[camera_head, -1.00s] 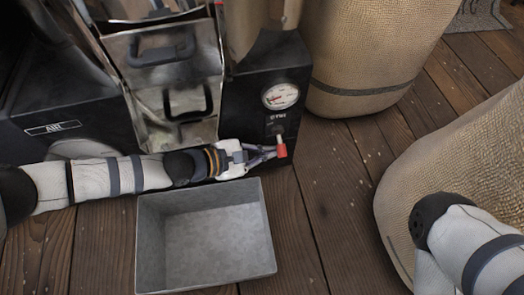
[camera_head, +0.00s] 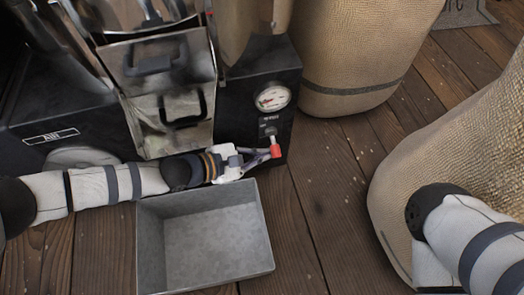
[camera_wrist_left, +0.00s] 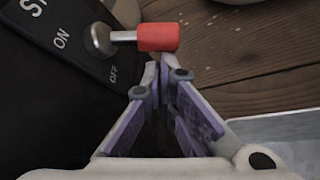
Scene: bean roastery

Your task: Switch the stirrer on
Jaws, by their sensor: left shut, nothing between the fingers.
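The stirrer switch is a small metal lever (camera_head: 270,137) with a red tip (camera_head: 276,152), low on the front of the black machine under a round gauge. In the left wrist view the lever (camera_wrist_left: 125,36) sticks out from its round pivot, away from the ON mark (camera_wrist_left: 62,39), with the OFF mark (camera_wrist_left: 113,75) beside it. Its red tip (camera_wrist_left: 158,37) lies just beyond my fingertips. My left gripper (camera_head: 268,154) is shut and empty, its fingertips (camera_wrist_left: 165,68) right by the red tip; I cannot tell whether they touch. My right gripper is out of view.
A grey open metal bin (camera_head: 147,240) stands on the plank floor below my left forearm. The gauge (camera_head: 272,98) sits above the lever. A large burlap sack (camera_head: 350,60) stands behind right, another sack (camera_head: 400,180) at right beside my right arm. Floor between them is clear.

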